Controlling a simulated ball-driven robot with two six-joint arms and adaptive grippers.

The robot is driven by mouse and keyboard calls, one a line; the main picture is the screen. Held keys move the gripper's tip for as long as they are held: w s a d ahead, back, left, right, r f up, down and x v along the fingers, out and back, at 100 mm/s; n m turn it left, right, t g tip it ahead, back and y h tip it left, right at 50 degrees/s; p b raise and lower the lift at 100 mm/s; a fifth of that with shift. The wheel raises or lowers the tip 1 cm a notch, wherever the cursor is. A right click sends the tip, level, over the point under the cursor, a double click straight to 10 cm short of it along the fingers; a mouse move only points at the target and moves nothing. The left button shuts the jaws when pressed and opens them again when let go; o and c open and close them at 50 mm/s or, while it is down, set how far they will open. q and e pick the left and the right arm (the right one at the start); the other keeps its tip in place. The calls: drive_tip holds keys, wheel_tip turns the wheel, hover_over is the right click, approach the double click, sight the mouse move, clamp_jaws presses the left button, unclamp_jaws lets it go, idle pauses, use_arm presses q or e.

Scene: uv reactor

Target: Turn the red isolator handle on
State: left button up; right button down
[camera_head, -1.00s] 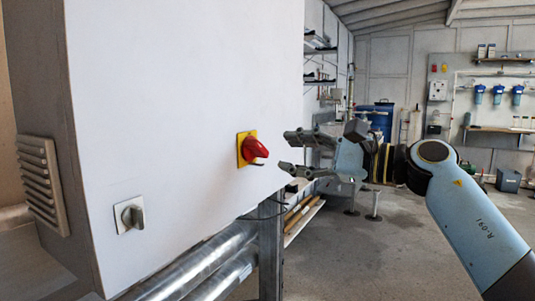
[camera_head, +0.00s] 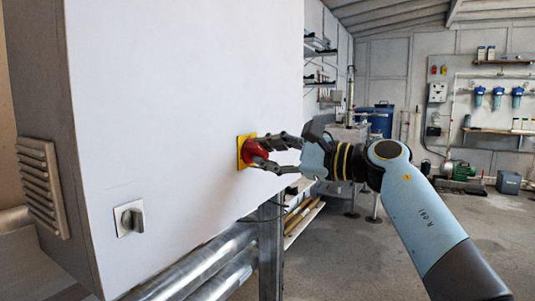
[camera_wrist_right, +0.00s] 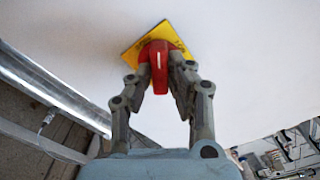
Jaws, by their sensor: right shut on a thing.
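The red isolator handle (camera_head: 254,151) sits on a yellow plate (camera_head: 241,151) on the white cabinet front in the head view. My right gripper (camera_head: 268,153) reaches it from the right and is shut on it, covering part of the handle. In the right wrist view the red handle (camera_wrist_right: 158,66) stands between the two fingers of my right gripper (camera_wrist_right: 160,80), with the yellow plate (camera_wrist_right: 176,40) behind it. A pale mark runs along the handle. My left gripper is not in view.
A grey rotary switch (camera_head: 131,218) is lower left on the white cabinet (camera_head: 190,80). A vent (camera_head: 40,185) is on the cabinet's side. Metal pipes (camera_head: 200,262) run below it. Open floor (camera_head: 335,260) lies to the right.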

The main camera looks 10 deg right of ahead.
drive_tip(key=shift+m, duration=0.3)
drive_tip(key=m+p, duration=0.3)
drive_tip(key=m, duration=0.1)
drive_tip(key=shift+r, duration=0.15)
drive_tip(key=m+p, duration=0.3)
drive_tip(key=m, duration=0.1)
drive_tip(key=shift+m+p, duration=0.7)
drive_tip(key=shift+m, duration=0.5)
drive_tip(key=c, duration=1.3)
unclamp_jaws()
drive_tip(key=shift+o, duration=0.2)
drive_tip(key=shift+f, duration=0.2)
